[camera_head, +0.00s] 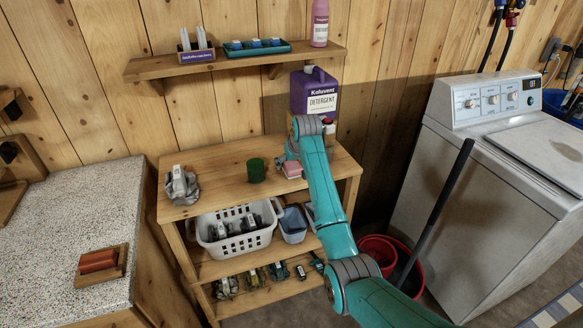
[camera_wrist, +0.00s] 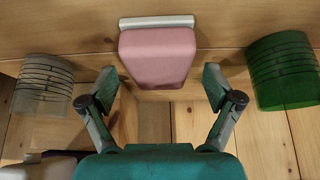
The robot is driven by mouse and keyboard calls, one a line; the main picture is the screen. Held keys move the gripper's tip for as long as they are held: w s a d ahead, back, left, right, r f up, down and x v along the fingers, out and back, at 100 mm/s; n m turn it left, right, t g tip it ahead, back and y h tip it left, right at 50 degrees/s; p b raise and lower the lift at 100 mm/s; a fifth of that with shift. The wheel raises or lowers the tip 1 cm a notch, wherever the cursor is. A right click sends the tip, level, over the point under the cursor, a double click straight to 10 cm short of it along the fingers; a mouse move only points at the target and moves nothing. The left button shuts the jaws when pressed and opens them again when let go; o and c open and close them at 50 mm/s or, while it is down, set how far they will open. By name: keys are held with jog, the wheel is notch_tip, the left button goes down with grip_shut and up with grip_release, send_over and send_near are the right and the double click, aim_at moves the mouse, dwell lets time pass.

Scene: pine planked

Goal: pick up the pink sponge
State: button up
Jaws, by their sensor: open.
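The pink sponge (camera_head: 292,169) lies on the top of the wooden shelf unit (camera_head: 225,191), just right of the green cup (camera_head: 257,170). In the wrist view the pink sponge (camera_wrist: 158,55) is centred at the top, with a pale strip along its far edge. My gripper (camera_wrist: 160,82) is open, with one finger to either side of the sponge's near end. I see no contact between the fingers and the sponge. In the head view my arm hides most of the gripper and the area just right of the sponge.
In the wrist view the green cup (camera_wrist: 281,70) stands right and a grey ribbed cylinder (camera_wrist: 43,84) left. A purple detergent jug (camera_head: 313,94) stands behind my arm. A crumpled grey item (camera_head: 182,186) lies at the tabletop's left. A wall shelf (camera_head: 225,62) runs above.

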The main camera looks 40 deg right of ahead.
aim_at(292, 163)
jog(key=shift+w+d+f, duration=0.1)
jog(key=shift+w+f, duration=0.15)
jog(key=shift+f, duration=0.15)
jog(key=c, duration=1)
notch_tip(292, 163, up, 10)
jog(key=shift+r, duration=0.1)
